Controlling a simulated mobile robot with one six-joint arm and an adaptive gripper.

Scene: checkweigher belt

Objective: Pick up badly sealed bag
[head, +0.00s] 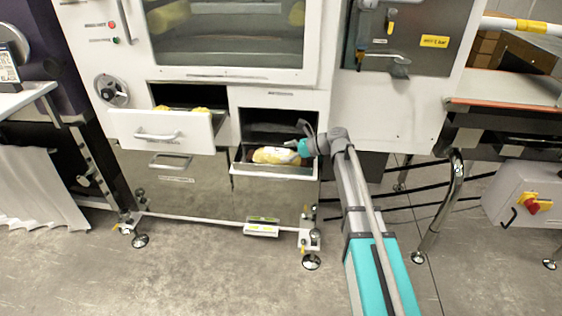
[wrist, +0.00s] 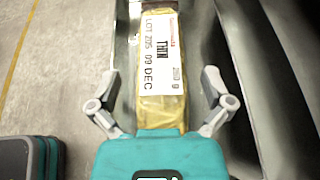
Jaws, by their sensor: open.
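A yellow bag (head: 275,156) with a white label lies in the open right drawer (head: 272,172) of the machine. In the wrist view the bag (wrist: 163,112) runs lengthwise up the picture, its label reading "THIN", "LOT 205 09 DEC" and "280 g". My gripper (head: 302,146) is at the right end of this drawer, close to the bag. In the wrist view its two fingers (wrist: 161,82) stand apart, one on each side of the bag, with gaps visible. The bag's seal cannot be made out.
A second open drawer (head: 160,134) to the left has yellow bags (head: 182,108) at its back. A windowed cabinet (head: 230,35) stands above both drawers. A grey control box (head: 525,195) with a red knob is at the right. The floor in front is clear.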

